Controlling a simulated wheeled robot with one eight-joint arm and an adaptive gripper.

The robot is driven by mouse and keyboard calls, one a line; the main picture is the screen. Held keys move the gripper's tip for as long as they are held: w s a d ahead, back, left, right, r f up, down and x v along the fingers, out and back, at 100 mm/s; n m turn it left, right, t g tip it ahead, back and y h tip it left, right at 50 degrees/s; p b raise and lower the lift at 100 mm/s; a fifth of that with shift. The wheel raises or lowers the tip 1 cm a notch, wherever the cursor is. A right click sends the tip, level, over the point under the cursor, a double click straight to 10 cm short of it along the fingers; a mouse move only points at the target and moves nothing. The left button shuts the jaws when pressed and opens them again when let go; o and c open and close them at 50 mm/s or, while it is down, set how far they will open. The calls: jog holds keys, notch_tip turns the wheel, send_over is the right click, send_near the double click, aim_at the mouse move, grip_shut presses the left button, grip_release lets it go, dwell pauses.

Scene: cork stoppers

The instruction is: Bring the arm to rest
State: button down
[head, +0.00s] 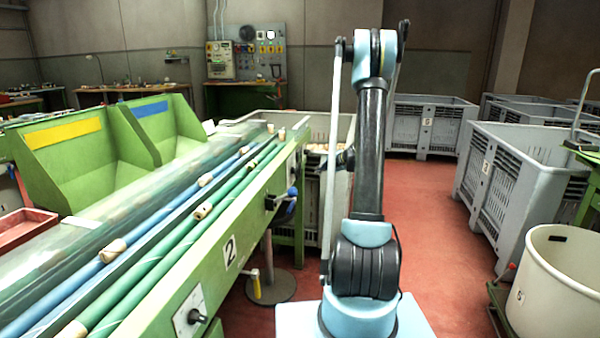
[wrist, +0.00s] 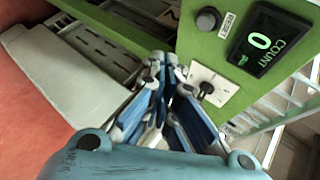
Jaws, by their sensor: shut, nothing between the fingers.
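My arm (head: 370,150) stands upright in the middle of the head view, on my light blue base. Its upper part folds over at the top, and a thin link runs down along its left side. My gripper (wrist: 168,112) shows in the wrist view with its blue fingers drawn together and nothing between them. It is apart from the green machine behind it. In the head view the gripper is not clearly visible, mostly hidden by the arm.
A green sorting machine (head: 232,272) with several corks on its rollers stands close on the left. Grey crates (head: 525,180) and a cream bin (head: 562,290) stand on the right. Red floor (head: 430,215) lies free between. A count display (wrist: 262,42) reads 0.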

jog(key=s+a+r+n+g+h, duration=0.1)
jog(key=s+a+r+n, duration=0.15)
jog(key=s, duration=0.65)
jog(key=s+a+r+n+g+h, duration=0.1)
jog(key=s+a+r+g, duration=0.15)
jog(key=s, duration=0.75)
jog(key=s+a+r+n+g+h, duration=0.15)
jog(key=s+r, duration=0.25)
jog(key=s, duration=0.5)
jog(key=s+d+f+n+g+h, duration=0.1)
jog(key=s+f, duration=0.3)
jog(key=s, duration=1)
jog(key=s+d+f+n+g+h, duration=0.1)
jog(key=s+d+f+n+h, duration=0.1)
jog(key=s, duration=1.2)
notch_tip(320, 180, down, 2)
jog(key=shift+s+d+n+h, duration=0.2)
jog(key=shift+d+n+h, duration=0.2)
jog(key=shift+n, duration=0.3)
jog(key=shift+w+f, duration=0.2)
jog(key=shift+w, duration=0.25)
